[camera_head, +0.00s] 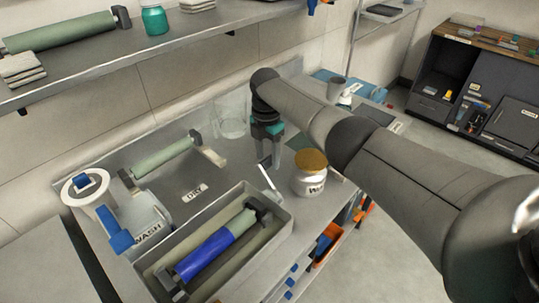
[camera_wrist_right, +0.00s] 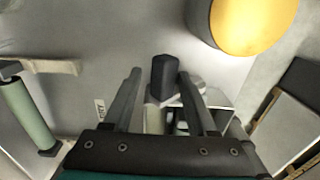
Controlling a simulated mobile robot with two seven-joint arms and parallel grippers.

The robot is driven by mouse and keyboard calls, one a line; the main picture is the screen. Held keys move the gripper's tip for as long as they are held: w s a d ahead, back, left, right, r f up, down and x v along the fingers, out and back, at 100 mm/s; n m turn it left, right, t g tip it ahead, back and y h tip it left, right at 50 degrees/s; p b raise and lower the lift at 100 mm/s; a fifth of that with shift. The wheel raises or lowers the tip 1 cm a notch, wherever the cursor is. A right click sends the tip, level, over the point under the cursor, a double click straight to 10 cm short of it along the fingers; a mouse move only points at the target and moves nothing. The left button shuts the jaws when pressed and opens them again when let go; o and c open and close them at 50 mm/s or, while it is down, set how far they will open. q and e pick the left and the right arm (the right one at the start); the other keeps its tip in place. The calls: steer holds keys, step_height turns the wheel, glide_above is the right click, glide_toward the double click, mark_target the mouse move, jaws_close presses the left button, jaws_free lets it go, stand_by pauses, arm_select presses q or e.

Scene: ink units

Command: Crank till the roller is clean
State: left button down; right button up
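A long grey trough (camera_head: 272,240) holds a roller. Blue ink (camera_head: 203,257) covers most of the roller's length; its far right end (camera_head: 241,222) shows pale green. A light crank arm (camera_head: 271,184) stands at the trough's far right end. My right gripper (camera_head: 268,160) is above that end, pointing down. In the right wrist view, its two fingers (camera_wrist_right: 164,95) are apart, with the crank's dark knob (camera_wrist_right: 164,76) between or just beyond the tips; a gap shows on the left, and contact on the right cannot be told. My left gripper is not in view.
A white jar with an ochre lid (camera_head: 311,172) stands close right of my right gripper. Behind are a clear beaker (camera_head: 231,125) and a green roller on a stand (camera_head: 165,157) by the DRY label. A WASH container (camera_head: 146,218) stands left of the trough. A shelf (camera_head: 180,40) overhangs the back.

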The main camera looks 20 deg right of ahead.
steer(key=shift+o, duration=0.7)
steer(key=shift+w+a, duration=0.15)
steer(key=shift+r, duration=0.2)
step_height(320, 180, up, 15)
steer(key=p, duration=0.1)
steer(key=shift+p, duration=0.3)
steer(key=shift+f, duration=0.15)
